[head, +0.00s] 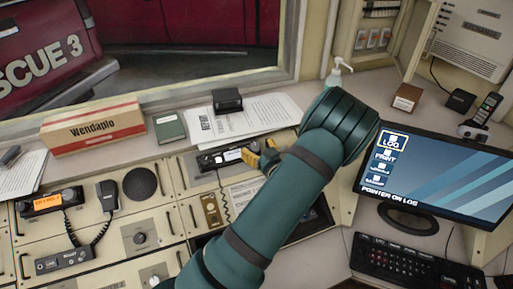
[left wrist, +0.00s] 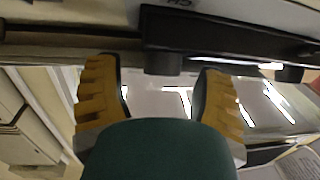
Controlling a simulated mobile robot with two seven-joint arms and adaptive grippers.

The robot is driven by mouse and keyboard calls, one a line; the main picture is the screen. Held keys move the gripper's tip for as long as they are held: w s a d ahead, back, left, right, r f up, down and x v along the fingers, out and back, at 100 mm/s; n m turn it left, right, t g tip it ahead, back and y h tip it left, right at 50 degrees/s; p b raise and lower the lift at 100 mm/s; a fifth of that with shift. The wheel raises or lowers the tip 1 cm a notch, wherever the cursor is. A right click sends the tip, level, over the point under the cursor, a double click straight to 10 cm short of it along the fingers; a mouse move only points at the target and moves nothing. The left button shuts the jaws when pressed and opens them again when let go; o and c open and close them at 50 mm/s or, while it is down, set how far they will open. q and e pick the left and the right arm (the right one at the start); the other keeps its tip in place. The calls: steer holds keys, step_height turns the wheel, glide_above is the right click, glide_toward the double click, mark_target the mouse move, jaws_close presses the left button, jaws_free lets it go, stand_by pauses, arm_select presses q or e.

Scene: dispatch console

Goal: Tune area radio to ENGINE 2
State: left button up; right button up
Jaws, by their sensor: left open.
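A black radio (head: 222,157) with a small lit display stands on the console in the middle of the head view. My left gripper (head: 262,155) is at its right end, partly hidden by my own arm. In the left wrist view the gripper's two yellow fingers (left wrist: 160,95) are spread apart. A short dark knob (left wrist: 163,63) on a black radio body (left wrist: 225,30) shows between and beyond the fingertips; I cannot tell that they touch it. Another radio (head: 48,202) with an orange display, too small to read fully, is at the left. My right gripper is out of view.
A handset on a coiled cord (head: 108,196) and a round speaker (head: 140,182) are left of the middle radio. A monitor (head: 440,178) and keyboard (head: 415,264) stand at the right. A Wendaplo box (head: 92,127) and a pump bottle (head: 336,75) are behind.

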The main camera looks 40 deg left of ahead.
arm_select(q)
steer(key=shift+w+a, duration=0.1)
steer(key=shift+a, duration=0.15)
jaws_close()
